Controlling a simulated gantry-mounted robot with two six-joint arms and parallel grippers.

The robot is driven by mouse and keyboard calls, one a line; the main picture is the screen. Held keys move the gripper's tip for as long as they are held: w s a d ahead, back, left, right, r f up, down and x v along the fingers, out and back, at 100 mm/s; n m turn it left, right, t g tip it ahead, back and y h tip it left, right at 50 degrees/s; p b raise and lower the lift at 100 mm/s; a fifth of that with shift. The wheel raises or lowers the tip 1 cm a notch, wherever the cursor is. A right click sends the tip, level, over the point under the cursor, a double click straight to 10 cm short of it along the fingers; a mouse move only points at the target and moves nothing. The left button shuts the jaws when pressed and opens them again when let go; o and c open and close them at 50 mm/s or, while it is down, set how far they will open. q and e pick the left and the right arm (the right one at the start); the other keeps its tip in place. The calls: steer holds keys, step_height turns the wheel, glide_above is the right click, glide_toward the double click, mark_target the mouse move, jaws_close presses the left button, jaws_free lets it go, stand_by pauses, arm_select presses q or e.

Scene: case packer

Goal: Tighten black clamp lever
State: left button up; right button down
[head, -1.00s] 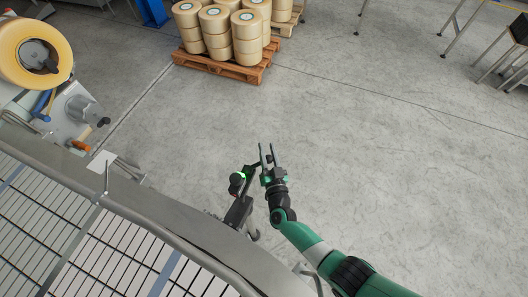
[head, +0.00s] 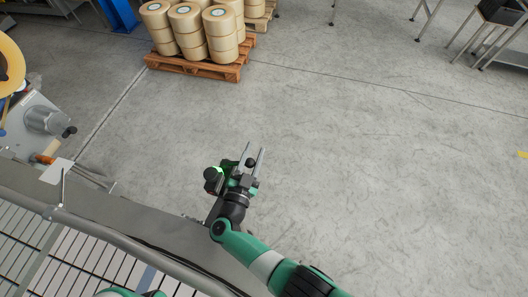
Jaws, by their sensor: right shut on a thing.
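My right gripper (head: 255,149) reaches out past the edge of the conveyor, beside a dark bracket with a green light (head: 217,175). Its two grey fingers stand close together, with the black round end of the clamp lever (head: 251,162) between them. The gripper is shut on the lever. The rest of the lever and its clamp are largely hidden behind the gripper and wrist. My left gripper is not in view; only a bit of green arm shows at the bottom edge.
The conveyor (head: 150,222) with its curved metal side rail runs along the lower left. A tape machine with an orange knob (head: 43,158) stands at the left. A wooden pallet (head: 205,69) of stacked tape rolls is at the back.

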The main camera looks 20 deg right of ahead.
steer(key=shift+s+f, duration=0.15)
steer(key=shift+f, duration=0.25)
steer(key=c, duration=0.6)
jaws_free()
steer(key=shift+a, duration=0.15)
steer(key=shift+o, duration=0.5)
steer(key=shift+r, duration=0.1)
steer(key=shift+r, duration=0.15)
